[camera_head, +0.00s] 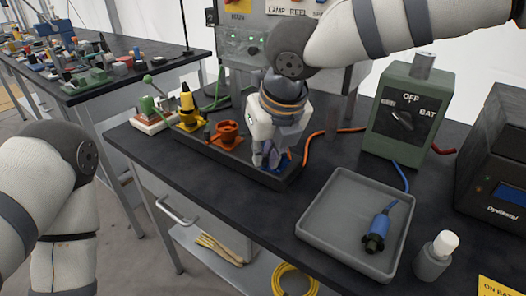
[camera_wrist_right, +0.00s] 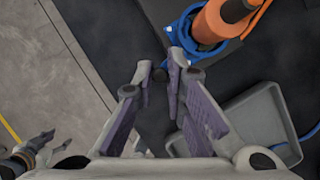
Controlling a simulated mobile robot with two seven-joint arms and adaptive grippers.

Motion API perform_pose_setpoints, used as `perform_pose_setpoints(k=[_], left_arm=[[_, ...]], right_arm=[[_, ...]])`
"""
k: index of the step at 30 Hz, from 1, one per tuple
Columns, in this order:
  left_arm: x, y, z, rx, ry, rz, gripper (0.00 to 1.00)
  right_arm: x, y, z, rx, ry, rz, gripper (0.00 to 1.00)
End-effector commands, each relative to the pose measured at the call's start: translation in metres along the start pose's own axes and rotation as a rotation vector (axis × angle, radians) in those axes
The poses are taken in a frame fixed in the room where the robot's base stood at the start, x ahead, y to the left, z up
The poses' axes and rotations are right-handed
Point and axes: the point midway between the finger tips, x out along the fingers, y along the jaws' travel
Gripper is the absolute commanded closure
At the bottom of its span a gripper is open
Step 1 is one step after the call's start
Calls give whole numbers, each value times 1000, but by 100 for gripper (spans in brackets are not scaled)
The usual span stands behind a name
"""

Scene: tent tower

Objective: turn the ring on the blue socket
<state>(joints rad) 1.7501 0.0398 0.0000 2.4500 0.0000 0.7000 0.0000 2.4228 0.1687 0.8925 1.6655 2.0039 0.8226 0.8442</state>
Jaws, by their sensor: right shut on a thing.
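The blue socket (camera_head: 279,168) is at the right end of a dark tray on the bench, mostly hidden behind my right gripper (camera_head: 268,160). In the right wrist view its blue ring (camera_wrist_right: 177,32) surrounds an orange plug (camera_wrist_right: 222,18) with an orange cable. My right gripper (camera_wrist_right: 161,76) is shut on the ring's edge, its fingertips a small gap apart. The contact itself is partly hidden. My left gripper (camera_wrist_right: 50,142) shows small at the lower left of the wrist view, away from the socket, its fingers apart and empty.
A yellow socket (camera_head: 188,112) and an orange socket (camera_head: 227,134) stand left on the dark tray. A grey tray (camera_head: 325,215) holds a blue connector (camera_head: 378,230). A green switch box (camera_head: 402,115) and a white-capped bottle (camera_head: 436,256) stand to the right.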

Motion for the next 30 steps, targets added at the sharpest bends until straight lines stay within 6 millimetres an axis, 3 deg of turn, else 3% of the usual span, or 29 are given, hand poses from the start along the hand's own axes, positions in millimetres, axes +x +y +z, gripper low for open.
perform_pose_setpoints(k=[14,30], left_arm=[[4,0,3,0,-13,-1,53],[26,-1,22,-1,-93,-4,53]], right_arm=[[-4,-24,-13,-373,2,162,100],[-1,-57,-15,-843,4,359,100]])
